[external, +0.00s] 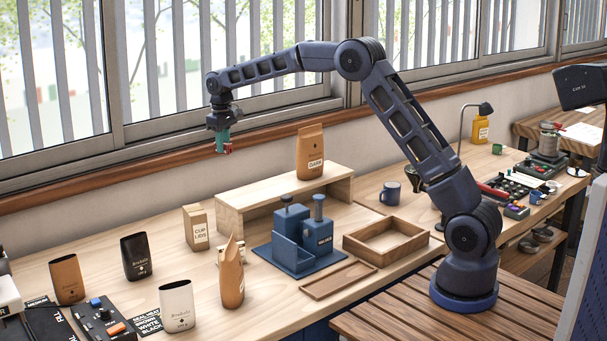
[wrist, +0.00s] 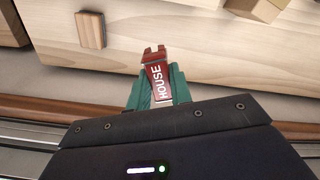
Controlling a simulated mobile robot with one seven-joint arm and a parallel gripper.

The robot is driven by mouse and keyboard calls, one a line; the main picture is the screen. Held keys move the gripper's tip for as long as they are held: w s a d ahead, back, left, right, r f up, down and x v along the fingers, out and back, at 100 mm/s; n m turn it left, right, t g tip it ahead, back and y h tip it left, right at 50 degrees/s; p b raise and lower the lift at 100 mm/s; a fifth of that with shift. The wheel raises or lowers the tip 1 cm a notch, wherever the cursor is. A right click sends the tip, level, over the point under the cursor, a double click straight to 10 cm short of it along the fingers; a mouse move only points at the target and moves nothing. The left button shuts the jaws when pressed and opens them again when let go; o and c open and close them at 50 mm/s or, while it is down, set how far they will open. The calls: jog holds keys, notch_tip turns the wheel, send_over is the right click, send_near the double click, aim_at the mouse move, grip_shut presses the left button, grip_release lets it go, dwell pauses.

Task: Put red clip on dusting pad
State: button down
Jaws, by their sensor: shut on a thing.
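My gripper (external: 223,141) is raised well above the back of the bench, near the window. Its green fingers (wrist: 157,92) are shut on the red clip (wrist: 156,76), which reads HOUSE in the wrist view. The clip also shows small and red at the fingertips in the external view (external: 227,150). It touches nothing but the fingers. I cannot tell for certain which thing is the dusting pad. A dark board (external: 88,315) with a blue and an orange piece on it lies at the front left.
A wooden riser (external: 236,203) bears a brown bag (external: 310,152). Around it are a CUP LIDS box (external: 196,228), a blue stand (external: 290,262), a wooden tray (external: 420,239), a brown bag (external: 232,280) and open black (external: 137,257), brown (external: 67,279) and white (external: 177,306) bags.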

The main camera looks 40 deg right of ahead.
jog(key=w+d+m, duration=0.2)
jog(key=d+m, duration=0.2)
jog(key=d, duration=1.5)
notch_tip(320, 180, down, 19)
jog(key=shift+w, duration=0.1)
jog(key=shift+f, duration=0.15)
jog(key=c, duration=1.3)
grip_release()
jog(key=shift+o, duration=0.2)
